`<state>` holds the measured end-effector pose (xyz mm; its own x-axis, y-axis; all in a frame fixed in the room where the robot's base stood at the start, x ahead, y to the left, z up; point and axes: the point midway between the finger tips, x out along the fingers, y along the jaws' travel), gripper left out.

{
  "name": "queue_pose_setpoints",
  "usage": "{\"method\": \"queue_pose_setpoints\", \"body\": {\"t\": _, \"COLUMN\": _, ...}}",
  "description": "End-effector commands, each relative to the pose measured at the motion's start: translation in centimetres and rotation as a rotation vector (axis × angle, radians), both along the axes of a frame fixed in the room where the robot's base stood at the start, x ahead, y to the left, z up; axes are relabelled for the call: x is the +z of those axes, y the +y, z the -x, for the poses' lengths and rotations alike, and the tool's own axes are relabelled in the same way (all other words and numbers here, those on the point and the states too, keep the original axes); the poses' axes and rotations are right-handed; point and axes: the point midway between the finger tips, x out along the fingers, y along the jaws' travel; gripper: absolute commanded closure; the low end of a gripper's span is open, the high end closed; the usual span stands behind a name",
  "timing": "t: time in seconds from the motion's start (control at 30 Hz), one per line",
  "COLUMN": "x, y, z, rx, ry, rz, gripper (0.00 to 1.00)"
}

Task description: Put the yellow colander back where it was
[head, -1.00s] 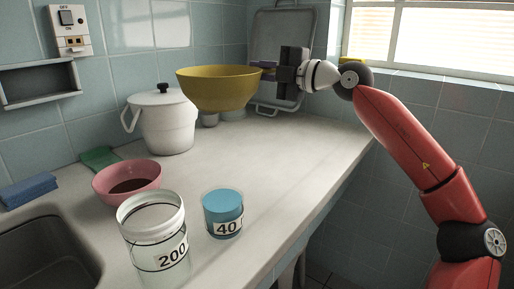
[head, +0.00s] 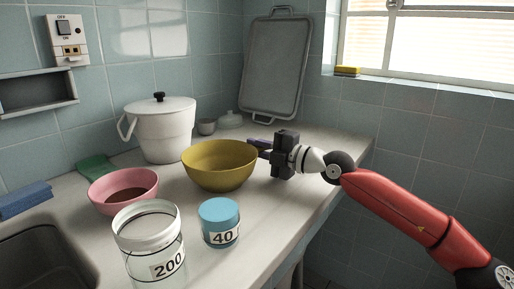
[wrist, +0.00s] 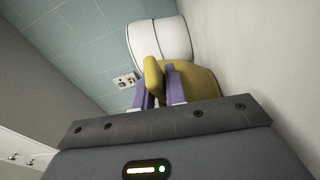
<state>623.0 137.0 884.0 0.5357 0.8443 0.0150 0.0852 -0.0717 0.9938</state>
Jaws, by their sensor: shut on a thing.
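The yellow colander (head: 219,168) is a round bowl in the middle of the head view, upright, over the counter between the white pot and the blue-lidded jar. My gripper (head: 258,149) is at its right side, with its fingers shut on the rim. In the wrist view the purple fingertips (wrist: 158,85) stand on both sides of the yellow wall (wrist: 203,82). I cannot tell whether the colander's base touches the counter.
A white lidded pot (head: 161,132) stands behind left. A pink bowl (head: 124,190) with dark contents, a jar marked 200 (head: 148,245) and a jar marked 40 (head: 220,223) stand in front and left. A tray (head: 277,66) leans at the back. The counter (head: 275,205) is clear front right.

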Motion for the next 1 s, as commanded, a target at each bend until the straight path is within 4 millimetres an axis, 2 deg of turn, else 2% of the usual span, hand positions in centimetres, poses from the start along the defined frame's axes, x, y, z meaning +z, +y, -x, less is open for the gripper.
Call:
{"method": "queue_pose_setpoints", "body": {"t": 0.33, "x": -0.3, "y": 0.0, "z": 0.0, "rx": 0.0, "ry": -0.001, "rz": -0.001, "gripper": 1.0}}
{"method": "queue_pose_setpoints", "body": {"t": 0.37, "x": -0.3, "y": 0.0, "z": 0.0, "rx": 0.0, "ry": -0.001, "rz": 0.001, "gripper": 0.83}}
{"method": "queue_pose_setpoints", "body": {"t": 0.5, "x": -0.2, "y": 0.0, "z": 0.0, "rx": 0.0, "ry": -0.001, "rz": 0.001, "gripper": 0.65}}
{"method": "queue_pose_setpoints", "body": {"t": 0.83, "x": 0.1, "y": 0.0, "z": 0.0, "rx": 0.0, "ry": -0.001, "rz": 0.0, "gripper": 0.65}}
{"method": "queue_pose_setpoints", "body": {"t": 1.0, "x": 0.0, "y": -2.0, "z": 1.1, "rx": -0.002, "ry": 0.0, "rz": -0.001, "gripper": 0.65}}
